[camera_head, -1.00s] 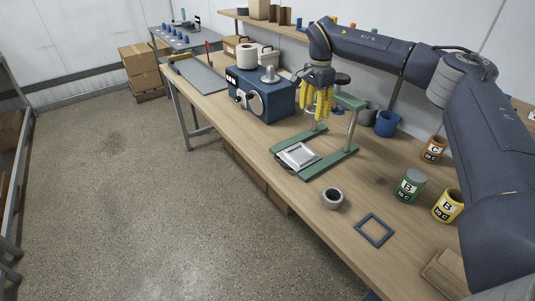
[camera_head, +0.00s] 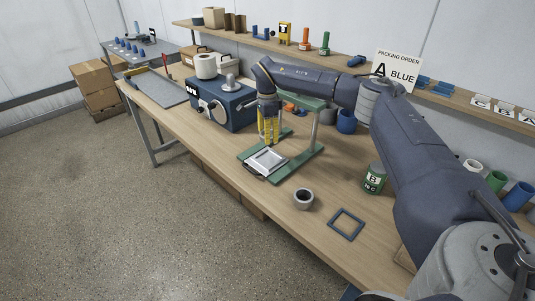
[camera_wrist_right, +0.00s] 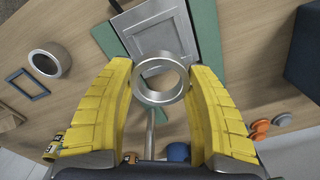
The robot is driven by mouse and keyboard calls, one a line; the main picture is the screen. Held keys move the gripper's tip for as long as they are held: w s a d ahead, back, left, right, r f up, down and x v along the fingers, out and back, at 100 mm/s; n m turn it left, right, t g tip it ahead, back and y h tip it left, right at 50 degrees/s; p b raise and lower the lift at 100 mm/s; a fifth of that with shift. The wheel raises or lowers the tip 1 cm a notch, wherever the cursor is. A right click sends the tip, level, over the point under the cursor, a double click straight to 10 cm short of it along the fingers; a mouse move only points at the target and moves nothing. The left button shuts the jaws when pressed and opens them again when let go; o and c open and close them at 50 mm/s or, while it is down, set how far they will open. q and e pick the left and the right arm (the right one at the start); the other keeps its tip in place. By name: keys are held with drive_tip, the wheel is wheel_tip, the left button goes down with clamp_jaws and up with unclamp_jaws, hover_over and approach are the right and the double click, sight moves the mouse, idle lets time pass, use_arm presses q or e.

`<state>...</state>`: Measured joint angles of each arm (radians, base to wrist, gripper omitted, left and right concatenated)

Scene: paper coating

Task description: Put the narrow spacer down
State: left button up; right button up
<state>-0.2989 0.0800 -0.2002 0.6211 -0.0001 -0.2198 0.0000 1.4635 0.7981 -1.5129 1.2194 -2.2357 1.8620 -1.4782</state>
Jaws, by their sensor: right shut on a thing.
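The narrow spacer, a short silver ring (camera_wrist_right: 160,98), is pinched between the two yellow fingers of my right gripper (camera_wrist_right: 160,78) in the right wrist view. In the head view the right gripper (camera_head: 269,140) points down above the green stand, near its silver plate (camera_head: 266,161); the ring is hard to make out there. In the wrist view the plate (camera_wrist_right: 157,32) lies beyond the ring, and I cannot tell the gap between them. A second, taller grey ring (camera_head: 303,199) stands on the bench. My left gripper is not in view.
The green stand (camera_head: 283,174) has upright posts close to the gripper. A blue machine (camera_head: 222,106) stands to its left. A dark square frame (camera_head: 346,224) lies on the bench, and a green can (camera_head: 374,178) stands behind it. Bare wood lies around the taller ring.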

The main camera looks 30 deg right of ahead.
sight(268, 159)
drive_tip(key=shift+f, duration=4.55)
drive_tip(key=shift+f, duration=0.6)
drive_tip(key=o, duration=1.1)
drive_tip(key=shift+r, duration=0.1)
wheel_tip(268, 159, up, 13)
drive_tip(key=shift+a, duration=0.1)
